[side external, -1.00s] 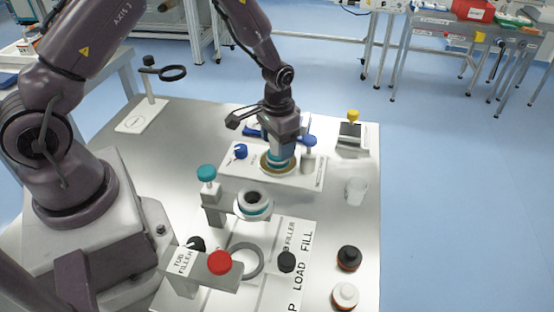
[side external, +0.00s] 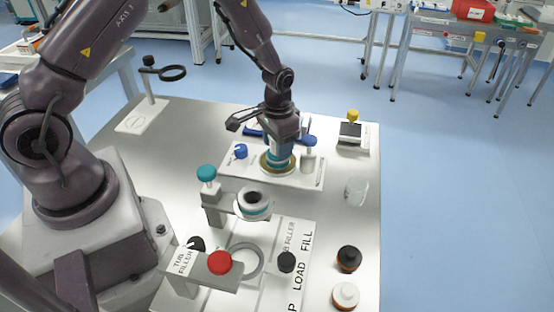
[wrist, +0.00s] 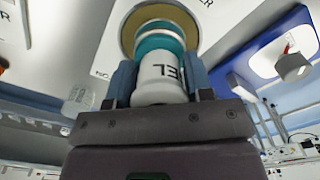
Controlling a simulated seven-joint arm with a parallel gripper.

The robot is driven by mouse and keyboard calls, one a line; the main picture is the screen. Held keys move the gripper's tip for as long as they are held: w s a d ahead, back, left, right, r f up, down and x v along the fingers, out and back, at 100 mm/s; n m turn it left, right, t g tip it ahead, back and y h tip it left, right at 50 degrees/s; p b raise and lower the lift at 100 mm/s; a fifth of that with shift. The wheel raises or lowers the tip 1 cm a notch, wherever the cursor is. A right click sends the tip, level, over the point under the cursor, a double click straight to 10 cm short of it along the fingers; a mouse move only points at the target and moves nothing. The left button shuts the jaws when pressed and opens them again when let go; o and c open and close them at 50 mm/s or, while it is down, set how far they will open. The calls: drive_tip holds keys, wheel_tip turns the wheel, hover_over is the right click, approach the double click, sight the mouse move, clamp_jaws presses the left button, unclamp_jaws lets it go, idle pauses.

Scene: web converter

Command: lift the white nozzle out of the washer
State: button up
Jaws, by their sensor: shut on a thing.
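The white nozzle (wrist: 163,75) has a teal band and dark lettering. In the wrist view it stands between the blue fingers of my gripper (wrist: 160,85), which is shut on it. Its far end lies within the gold ring of the washer (wrist: 128,32). In the side view my gripper (side external: 278,153) points down over the washer's white plate (side external: 235,166), at the gold ring (side external: 265,166). The fingers hide most of the nozzle there. I cannot tell how deep it sits.
Blue-knobbed parts (side external: 240,152) (side external: 309,148) flank the ring closely. A teal-knobbed stand (side external: 207,180) with a white and teal ring-shaped part (side external: 254,203) is in front. A clear cup (side external: 356,191) stands to the right.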

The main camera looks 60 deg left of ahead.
drive_tip(key=shift+r, duration=4.05)
